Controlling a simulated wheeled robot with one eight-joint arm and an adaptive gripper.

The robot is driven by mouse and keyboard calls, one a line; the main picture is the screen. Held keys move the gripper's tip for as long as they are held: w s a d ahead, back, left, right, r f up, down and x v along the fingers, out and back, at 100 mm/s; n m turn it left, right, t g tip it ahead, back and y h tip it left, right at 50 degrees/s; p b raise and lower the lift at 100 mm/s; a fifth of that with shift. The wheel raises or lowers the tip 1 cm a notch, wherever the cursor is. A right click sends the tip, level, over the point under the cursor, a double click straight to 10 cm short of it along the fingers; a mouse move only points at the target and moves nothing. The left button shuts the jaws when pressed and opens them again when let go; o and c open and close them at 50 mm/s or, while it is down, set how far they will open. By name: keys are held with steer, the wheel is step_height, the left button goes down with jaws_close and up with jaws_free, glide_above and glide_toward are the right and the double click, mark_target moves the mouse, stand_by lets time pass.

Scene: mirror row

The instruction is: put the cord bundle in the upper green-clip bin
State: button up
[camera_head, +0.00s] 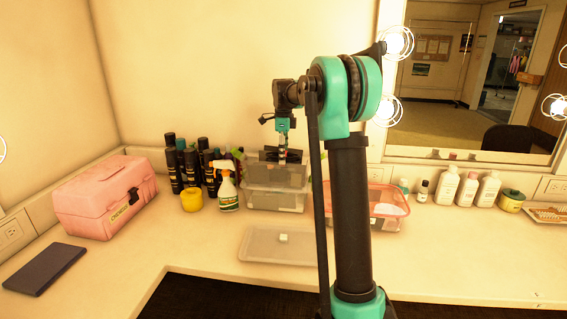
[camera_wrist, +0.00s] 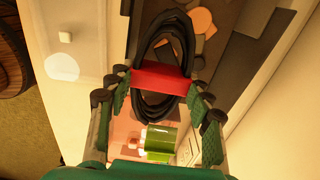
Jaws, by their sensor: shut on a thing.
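My gripper (camera_head: 282,152) hangs over a stack of two clear bins in the head view. In the wrist view my gripper (camera_wrist: 160,88) is shut on the cord bundle (camera_wrist: 145,55), a black looped coil with a red band at its middle. The fingers press the band from both sides. In the head view the bundle is small and dark at the fingertips. The upper bin (camera_head: 280,176) sits on the lower bin (camera_head: 276,201). A green piece (camera_wrist: 160,140) shows below the bundle in the wrist view; I cannot tell whether it is the clip.
A spray bottle (camera_head: 227,192) and a yellow jar (camera_head: 191,200) stand left of the stack. A red-rimmed bin (camera_head: 388,197) is on the right. A shallow tray (camera_head: 255,248) with a small white block (camera_head: 283,238) lies in front. A pink case (camera_head: 100,200) stands far left.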

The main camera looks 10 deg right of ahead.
steer(key=shift+f, duration=1.65)
steer(key=shift+f, duration=0.1)
steer(key=o, duration=1)
step_height(320, 180, up, 12)
steer(key=shift+r, duration=0.15)
